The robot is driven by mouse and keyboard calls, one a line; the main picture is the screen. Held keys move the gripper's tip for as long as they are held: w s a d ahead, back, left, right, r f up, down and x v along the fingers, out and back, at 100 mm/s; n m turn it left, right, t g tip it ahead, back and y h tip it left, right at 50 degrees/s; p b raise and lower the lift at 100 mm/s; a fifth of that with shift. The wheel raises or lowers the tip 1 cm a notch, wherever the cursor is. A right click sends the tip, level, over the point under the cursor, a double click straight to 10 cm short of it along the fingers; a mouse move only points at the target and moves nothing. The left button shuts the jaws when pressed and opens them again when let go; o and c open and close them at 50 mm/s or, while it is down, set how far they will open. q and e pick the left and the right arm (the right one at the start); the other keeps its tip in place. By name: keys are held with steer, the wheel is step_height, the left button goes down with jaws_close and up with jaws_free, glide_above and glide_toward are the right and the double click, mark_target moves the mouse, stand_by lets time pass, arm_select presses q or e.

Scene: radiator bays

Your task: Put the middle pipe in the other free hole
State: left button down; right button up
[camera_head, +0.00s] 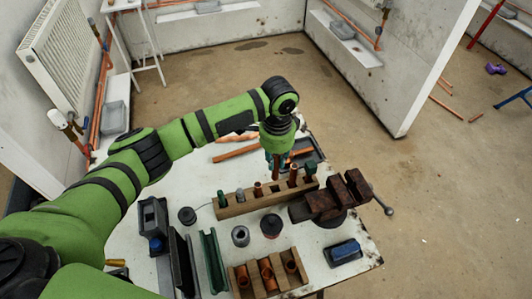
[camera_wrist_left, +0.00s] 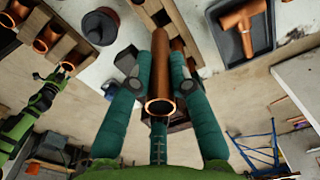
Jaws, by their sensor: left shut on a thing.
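My left gripper (camera_head: 275,158) is shut on a copper pipe (camera_head: 276,172), the middle one along the wooden hole block (camera_head: 233,211). In the left wrist view its teal fingers (camera_wrist_left: 162,92) clasp the pipe (camera_wrist_left: 160,65), its open end facing the camera. The pipe is upright over the block's row; whether its lower end is still in a hole is hidden. Other copper pipes stand to its left (camera_head: 258,189) and right (camera_head: 293,176). A square free hole (camera_head: 240,195) shows left of the left pipe.
A rusty vise (camera_head: 335,198) stands close to the block's right end. A front wooden block (camera_head: 282,286) holds copper fittings. A dark tray (camera_head: 318,153) lies behind. A grey cylinder (camera_head: 240,236) and a dark round pot (camera_head: 271,226) stand in front of the hole block.

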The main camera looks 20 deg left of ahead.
mark_target(276, 171)
arm_select(q)
steer(key=shift+w+d+f+m, duration=0.15)
steer(key=shift+m, duration=0.15)
steer(key=shift+f+b, duration=0.3)
steer(key=shift+f, duration=0.2)
step_height(276, 171, down, 4)
steer(key=b, duration=0.5)
steer(key=shift+f, duration=0.1)
steer(key=shift+r, duration=0.2)
arm_select(e)
steer(key=f, duration=0.1)
steer(key=w+f, duration=0.1)
steer(key=f, duration=0.1)
steer(key=d+f, duration=0.1)
steer(key=f, duration=0.1)
steer(key=shift+w, duration=0.3)
steer(key=shift+r, duration=0.1)
arm_select(q)
steer(key=shift+f+p, duration=0.2)
steer(key=shift+p, duration=0.15)
steer(key=shift+f, duration=0.15)
arm_select(e)
steer(key=shift+r, duration=0.15)
